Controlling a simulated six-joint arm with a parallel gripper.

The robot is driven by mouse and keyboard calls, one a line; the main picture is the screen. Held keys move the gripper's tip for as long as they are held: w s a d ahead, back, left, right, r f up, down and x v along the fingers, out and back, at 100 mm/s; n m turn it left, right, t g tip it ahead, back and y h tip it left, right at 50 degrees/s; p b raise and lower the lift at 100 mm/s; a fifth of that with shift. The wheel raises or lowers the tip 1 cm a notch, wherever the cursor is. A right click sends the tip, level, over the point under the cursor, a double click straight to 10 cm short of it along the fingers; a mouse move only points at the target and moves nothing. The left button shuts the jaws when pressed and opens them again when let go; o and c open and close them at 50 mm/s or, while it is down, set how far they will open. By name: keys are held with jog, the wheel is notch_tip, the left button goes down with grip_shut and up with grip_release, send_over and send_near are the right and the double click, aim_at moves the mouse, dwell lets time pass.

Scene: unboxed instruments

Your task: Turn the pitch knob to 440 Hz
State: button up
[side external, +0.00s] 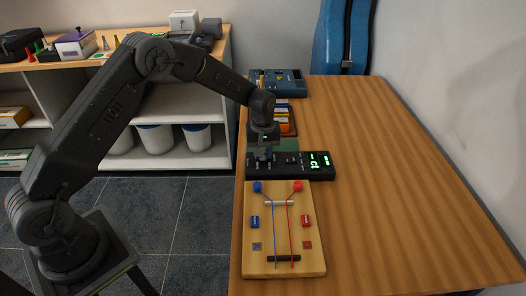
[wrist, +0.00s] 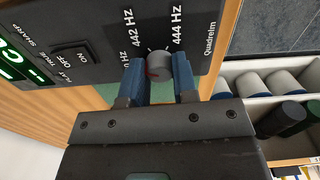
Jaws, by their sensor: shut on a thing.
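A black tuner (side external: 320,174) lies across the table in the side view, its lit green display at the right end. In the wrist view its panel (wrist: 103,25) carries the labels 442 Hz and 444 Hz, with another label ending in "0 Hz" partly hidden by a finger. The small grey round pitch knob (wrist: 159,65) sits among these labels with a reddish mark on its lower left side; which label it points to I cannot tell. My gripper (wrist: 160,72) is shut on the knob, one blue fingertip on each side. In the side view my gripper (side external: 265,155) reaches down over the tuner's left part.
An on/off switch (wrist: 73,52) is beside the knob. A wooden board (side external: 260,232) with red and blue strings lies in front of the tuner. A blue device (side external: 285,84) stands at the back. The table's right side (side external: 400,190) is clear.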

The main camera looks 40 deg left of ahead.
jog(key=shift+n, duration=2)
jog(key=o, duration=0.9)
jog(key=shift+r, duration=0.1)
notch_tip(320, 180, up, 14)
jog(key=shift+f, duration=0.1)
